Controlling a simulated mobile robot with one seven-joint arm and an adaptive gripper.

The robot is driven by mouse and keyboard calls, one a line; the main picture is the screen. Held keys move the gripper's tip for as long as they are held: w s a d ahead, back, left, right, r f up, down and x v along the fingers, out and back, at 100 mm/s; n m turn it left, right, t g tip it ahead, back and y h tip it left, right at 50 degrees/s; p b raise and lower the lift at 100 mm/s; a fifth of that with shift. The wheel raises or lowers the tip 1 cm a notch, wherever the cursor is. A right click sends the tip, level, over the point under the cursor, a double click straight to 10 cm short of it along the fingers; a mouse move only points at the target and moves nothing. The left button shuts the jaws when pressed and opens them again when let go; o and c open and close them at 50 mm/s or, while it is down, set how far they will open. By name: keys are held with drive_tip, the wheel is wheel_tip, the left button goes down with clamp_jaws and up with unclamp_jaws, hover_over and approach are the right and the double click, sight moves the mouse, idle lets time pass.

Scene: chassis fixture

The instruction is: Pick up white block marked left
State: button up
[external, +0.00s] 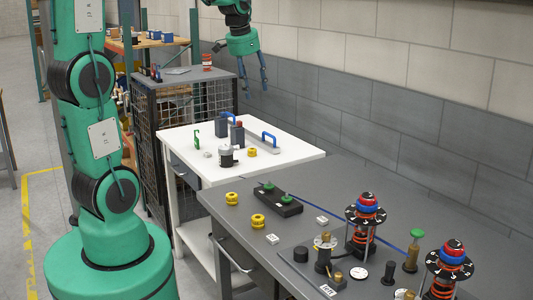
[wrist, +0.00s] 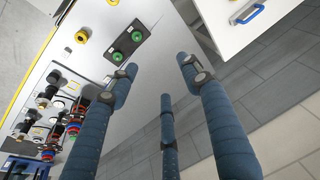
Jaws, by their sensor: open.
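Two small white blocks lie on the grey bench: one near the front edge (external: 272,239), the other farther back (external: 322,220). Their markings are too small to read, so I cannot tell which is marked left. A white piece with dark marks (external: 328,290) sits on the dark plate at the bottom. My gripper (external: 254,84) is raised high near the wall, beyond the white table, far from these blocks. In the wrist view its blue fingers (wrist: 158,72) are spread with nothing between them.
The grey bench (external: 220,207) holds yellow knobs (external: 258,221), a dark box with green buttons (external: 279,199) and tall red-and-blue-topped fixtures (external: 365,215). The white table (external: 300,154) holds a blue handle (external: 269,138) and dark blocks. The tiled wall (external: 400,110) runs behind them.

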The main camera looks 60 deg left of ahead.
drive_tip(key=w+a+f+g+p, duration=0.1)
drive_tip(key=w+a, duration=0.2)
drive_tip(key=a, duration=0.3)
drive_tip(key=w+a+f+p, duration=0.2)
drive_tip(key=w+a, duration=0.1)
drive_tip(key=a, duration=0.3)
drive_tip(key=g+h+p, duration=0.1)
drive_tip(key=g+p, duration=0.1)
drive_tip(key=p, duration=0.6)
hover_over(208, 153)
wheel_tip(208, 153, down, 23)
drive_tip(key=shift+s+a, duration=0.15)
drive_tip(key=shift+a, duration=0.05)
drive_tip(key=shift+f, duration=4.25)
drive_tip(key=shift+f, duration=2.6)
